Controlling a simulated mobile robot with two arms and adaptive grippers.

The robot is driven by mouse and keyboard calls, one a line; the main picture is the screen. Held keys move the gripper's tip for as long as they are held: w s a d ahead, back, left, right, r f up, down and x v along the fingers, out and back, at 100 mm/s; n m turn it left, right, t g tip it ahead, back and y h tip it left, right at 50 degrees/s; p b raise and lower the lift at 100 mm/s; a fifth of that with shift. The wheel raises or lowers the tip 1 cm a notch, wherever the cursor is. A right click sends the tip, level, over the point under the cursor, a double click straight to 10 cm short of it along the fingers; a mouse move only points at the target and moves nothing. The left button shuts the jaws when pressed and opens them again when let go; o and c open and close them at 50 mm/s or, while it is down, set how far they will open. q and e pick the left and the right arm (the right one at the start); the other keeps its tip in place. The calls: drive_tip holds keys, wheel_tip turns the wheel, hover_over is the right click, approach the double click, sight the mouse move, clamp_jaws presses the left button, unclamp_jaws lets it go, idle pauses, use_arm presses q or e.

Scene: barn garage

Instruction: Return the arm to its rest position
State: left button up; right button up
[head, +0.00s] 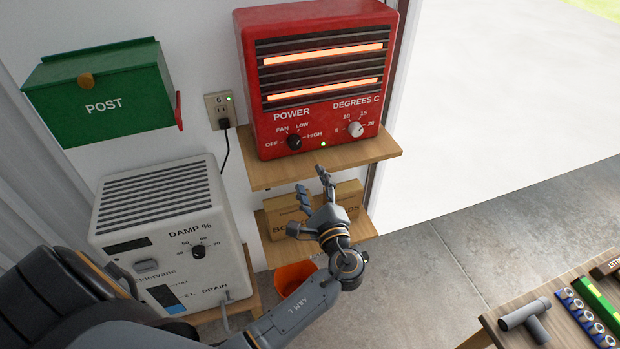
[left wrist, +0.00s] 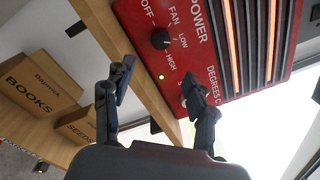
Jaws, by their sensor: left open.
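My left gripper (head: 315,189) is open and empty, just below and in front of the upper wooden shelf. Its two fingers stand apart in the left wrist view (left wrist: 158,85), with the red heater beyond them. The red heater (head: 320,75) stands on the shelf with two glowing orange bars. Its power knob (head: 293,142) and its degrees knob (head: 354,128) are on the lower front, and a small green light shows between them. The power knob also shows in the left wrist view (left wrist: 160,39). My right gripper is in neither view.
A lower shelf (head: 368,228) holds cardboard boxes (head: 347,196) behind my gripper. A white dehumidifier (head: 165,215) and a green post box (head: 100,95) are at left. An orange bucket (head: 292,275) sits below. A wooden bench (head: 500,338) with tools is at lower right. Open floor lies between.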

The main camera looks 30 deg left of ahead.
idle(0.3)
use_arm(q)
drive_tip(key=s+d+f+n+g+h, duration=0.1)
drive_tip(key=s+f+g+h, duration=0.2)
drive_tip(key=f, duration=0.9)
drive_tip(key=s+d+f+h, duration=0.1)
drive_tip(key=s+f+h, duration=0.25)
drive_tip(key=f, duration=0.75)
drive_tip(key=s+d+f+n+g+h, duration=0.15)
drive_tip(key=s+f, duration=0.25)
drive_tip(key=f, duration=0.8)
drive_tip(key=s+f+n+g+h, duration=0.2)
drive_tip(key=s+f+n, duration=0.2)
drive_tip(key=s, duration=0.7)
drive_tip(key=s+f+n+g+h, duration=0.2)
drive_tip(key=s+f+n, duration=0.2)
drive_tip(key=s+f, duration=0.4)
drive_tip(key=s+d+f+n+g+h, duration=0.1)
drive_tip(key=s+f+n+g, duration=0.2)
drive_tip(key=s+f, duration=0.4)
drive_tip(key=s+n+b, duration=0.1)
drive_tip(key=s, duration=0.7)
drive_tip(key=shift+h, duration=0.4)
